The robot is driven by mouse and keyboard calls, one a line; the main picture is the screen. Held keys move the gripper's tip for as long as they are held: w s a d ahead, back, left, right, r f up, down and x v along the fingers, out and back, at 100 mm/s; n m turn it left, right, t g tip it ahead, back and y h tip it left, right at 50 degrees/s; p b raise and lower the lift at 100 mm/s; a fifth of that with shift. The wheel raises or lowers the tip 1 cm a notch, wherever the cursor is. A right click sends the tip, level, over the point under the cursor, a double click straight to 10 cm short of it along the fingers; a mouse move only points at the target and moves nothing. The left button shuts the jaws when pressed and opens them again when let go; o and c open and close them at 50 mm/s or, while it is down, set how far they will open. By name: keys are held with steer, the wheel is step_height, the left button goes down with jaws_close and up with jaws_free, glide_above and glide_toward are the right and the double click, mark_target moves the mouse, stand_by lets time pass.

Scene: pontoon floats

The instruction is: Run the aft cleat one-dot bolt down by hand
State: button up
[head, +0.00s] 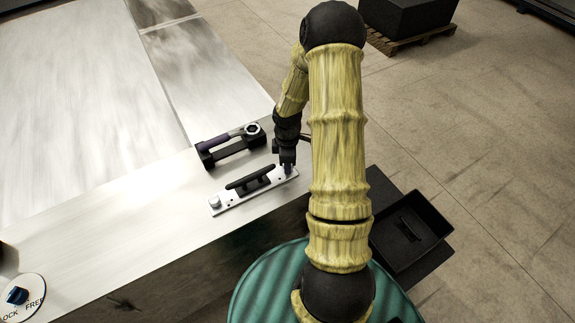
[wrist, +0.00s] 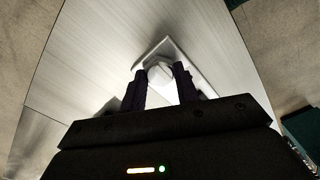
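The cleat, a black bar on a pale plate (head: 232,198), lies on the metal deck in the head view. A bolt head (head: 215,201) stands at the plate's left end. My gripper (head: 287,169) points down at the plate's right end and hides what is there. In the wrist view, my gripper's two dark fingers (wrist: 160,82) stand apart on either side of a pale bolt head (wrist: 158,72) at the plate's corner (wrist: 190,62). The bolt head nearly fills the gap; I cannot tell whether the fingers press on it. I cannot make out any dots.
A wrench (head: 232,135) lies on a black holder (head: 235,150) behind the cleat. A LOCK/FREE dial (head: 18,297) is at the lower left. A black tray (head: 440,222) stands right of my arm, beyond the deck's edge. The deck left of the cleat is clear.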

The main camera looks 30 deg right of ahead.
steer(key=m+b, duration=0.1)
steer(key=m, duration=0.3)
steer(key=shift+f, duration=0.1)
steer(key=m+b, duration=0.1)
steer(key=m, duration=0.7)
steer(key=shift+b, duration=0.35)
steer(key=m, duration=0.9)
steer(key=shift+m, duration=1.5)
steer(key=shift+p, duration=0.3)
